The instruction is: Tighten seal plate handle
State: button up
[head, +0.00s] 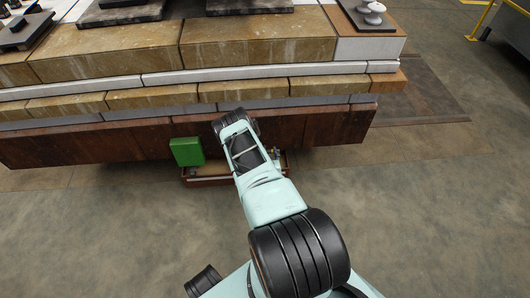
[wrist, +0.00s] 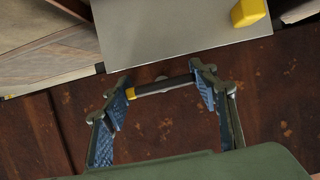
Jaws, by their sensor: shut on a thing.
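In the wrist view a dark bar-shaped handle (wrist: 165,85) with a yellow end lies crosswise between the fingertips of my gripper (wrist: 162,89). The blue-padded fingers are at its two ends, the yellow end at the left finger, and the gripper is shut on it. A small pale round piece shows just behind the bar's middle. A flat grey plate (wrist: 165,32) lies just beyond the handle. I cannot tell which part is the seal plate. In the head view my arm hides the gripper and the handle.
A yellow block (wrist: 248,12) is at the wrist view's upper right. Rusty brown panels (head: 90,147) run along the bottom of the layered stack (head: 110,62). A green box (head: 187,152) and a low brown tray (head: 207,181) sit left of my arm. The floor (head: 100,235) at left is clear.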

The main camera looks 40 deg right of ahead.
jog(key=shift+w+d+r, duration=0.1)
jog(key=shift+w+r, duration=0.05)
jog(key=shift+r, duration=0.05)
dwell(0.3)
jog(key=o, duration=1.2)
jog(key=shift+f, duration=0.1)
jog(key=shift+c, duration=0.2)
notch_tip(320, 180, up, 10)
jog(key=shift+r, duration=0.1)
